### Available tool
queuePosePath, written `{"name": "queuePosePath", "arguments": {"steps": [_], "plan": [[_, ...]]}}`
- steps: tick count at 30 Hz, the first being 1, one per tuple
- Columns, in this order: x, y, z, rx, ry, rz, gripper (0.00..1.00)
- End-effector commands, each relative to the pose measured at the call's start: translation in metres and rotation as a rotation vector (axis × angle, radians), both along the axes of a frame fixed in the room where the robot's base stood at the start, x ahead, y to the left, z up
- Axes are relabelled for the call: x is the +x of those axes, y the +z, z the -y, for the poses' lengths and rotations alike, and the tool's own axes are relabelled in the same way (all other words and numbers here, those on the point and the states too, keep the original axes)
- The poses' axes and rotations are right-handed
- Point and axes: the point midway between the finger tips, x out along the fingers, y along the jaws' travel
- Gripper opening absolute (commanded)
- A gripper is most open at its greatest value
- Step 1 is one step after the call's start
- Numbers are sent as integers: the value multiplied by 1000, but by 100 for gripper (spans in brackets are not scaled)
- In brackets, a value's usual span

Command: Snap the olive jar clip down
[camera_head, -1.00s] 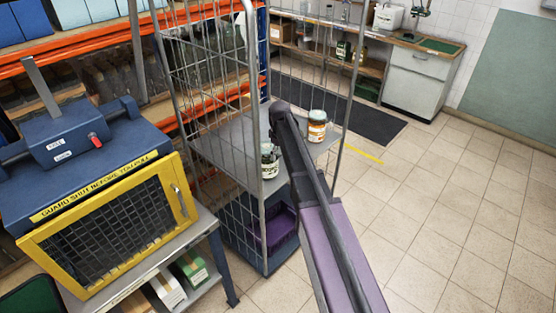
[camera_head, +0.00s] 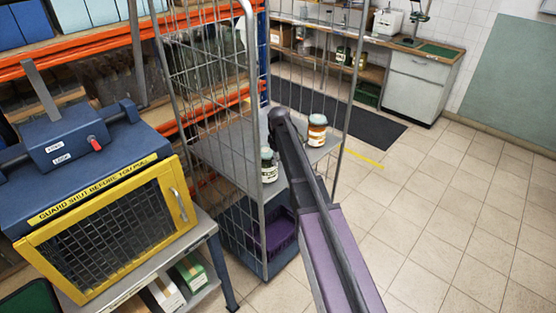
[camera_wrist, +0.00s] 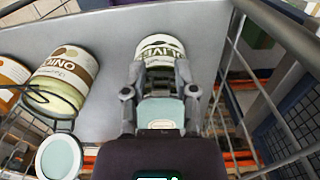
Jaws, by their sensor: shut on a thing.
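The olive jar (camera_wrist: 158,47) shows in the wrist view by a white label with dark letters, partly hidden by my fingers. My gripper (camera_wrist: 160,75) is shut on it, with one finger at each side. A pale green-grey panel lies between the fingers; I cannot tell whether it is the lid. The clip cannot be made out. In the head view my arm hides the gripper. A jar with a white label (camera_head: 269,166) shows left of the arm there, its name unreadable.
An onion jar (camera_wrist: 62,80) stands left of the olive jar, a round pale lid below it in the picture. An orange jar (camera_head: 317,130) stands on the grey shelf (camera_head: 222,150). Wire cage sides (camera_wrist: 262,100) are close on the right.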

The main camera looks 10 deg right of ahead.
Motion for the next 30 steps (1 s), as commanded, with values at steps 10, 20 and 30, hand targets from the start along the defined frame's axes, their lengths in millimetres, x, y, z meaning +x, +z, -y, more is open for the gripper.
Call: {"name": "queuePosePath", "arguments": {"steps": [10,20,30], "plan": [[-4,-3,6,35,-1,55,0],[-11,-13,10,151,-3,232,0],[-15,-26,13,311,-3,475,0]]}}
